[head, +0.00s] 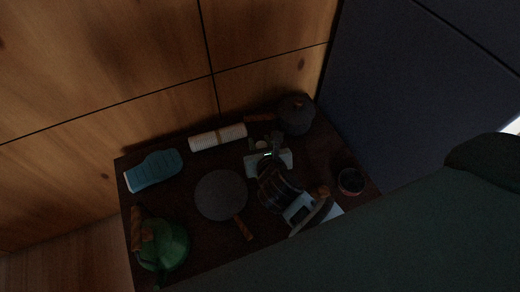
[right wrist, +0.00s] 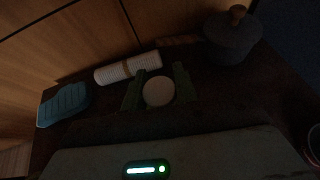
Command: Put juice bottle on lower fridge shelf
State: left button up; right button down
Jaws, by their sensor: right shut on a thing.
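My right gripper (head: 266,146) is over the back middle of a dark table in the head view. In the right wrist view its two greenish fingers (right wrist: 158,88) stand on either side of a pale round top (right wrist: 158,92), and the gripper is shut on it. This looks like the top of the juice bottle seen from above; its body is hidden, and I cannot tell whether it touches the table. My left gripper is not in view. I cannot make out a fridge shelf in either view.
The dark table (head: 190,218) holds a blue oven mitt (head: 153,170), a white roll (head: 218,137), a lidded pot (head: 296,116), a pan (head: 221,194), a green kettle (head: 165,246) and a small round bowl (head: 350,181). A wooden wall (head: 110,80) stands behind.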

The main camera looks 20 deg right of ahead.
jog(key=shift+f+b, duration=0.4)
jog(key=shift+f, duration=1.25)
jog(key=c, duration=1.1)
grip_release()
jog(key=shift+f, duration=0.1)
